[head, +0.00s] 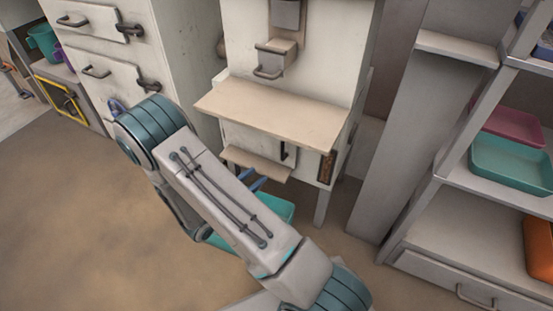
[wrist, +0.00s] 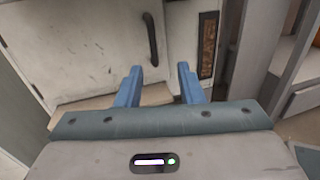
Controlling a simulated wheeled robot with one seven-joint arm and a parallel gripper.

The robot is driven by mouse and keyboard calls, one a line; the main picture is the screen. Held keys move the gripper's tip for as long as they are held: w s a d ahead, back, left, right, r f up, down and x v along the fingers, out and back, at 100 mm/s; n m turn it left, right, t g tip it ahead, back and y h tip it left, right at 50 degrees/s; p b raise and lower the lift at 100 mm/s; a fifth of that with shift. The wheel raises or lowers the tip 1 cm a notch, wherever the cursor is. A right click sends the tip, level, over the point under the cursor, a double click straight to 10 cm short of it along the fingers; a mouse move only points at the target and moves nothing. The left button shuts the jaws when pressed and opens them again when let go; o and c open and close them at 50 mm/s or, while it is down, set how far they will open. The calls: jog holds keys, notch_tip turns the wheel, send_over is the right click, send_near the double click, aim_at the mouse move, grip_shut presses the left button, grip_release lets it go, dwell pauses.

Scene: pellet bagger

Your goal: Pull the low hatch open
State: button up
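The low hatch (head: 250,140) is a scuffed white panel below the beige shelf of the pellet bagger. It looks shut. Its dark upright handle (head: 284,151) is near its right side. In the wrist view the hatch (wrist: 85,45) fills the upper left, and the handle (wrist: 150,38) stands ahead of my fingers. My gripper (wrist: 160,88) has two blue fingers, apart, with nothing between them. The fingers are short of the handle and below it. In the head view my gripper (head: 255,180) is low in front of the bagger, mostly hidden by my arm.
A beige shelf (head: 270,110) juts out above the hatch, and a small ledge (head: 255,163) juts out below it. A teal bin (head: 280,207) stands on the floor under the bagger. A rack with a teal tray (head: 510,165) is at right. The floor at left is clear.

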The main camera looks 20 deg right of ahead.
jog(key=w+d+b, duration=0.2)
jog(key=w+d, duration=0.1)
jog(key=d, duration=0.3)
jog(key=w+d+f+t+b, duration=0.1)
jog(key=w+d, duration=0.2)
jog(key=d, duration=0.2)
jog(key=shift+w+d+n+b, duration=0.4)
grip_shut()
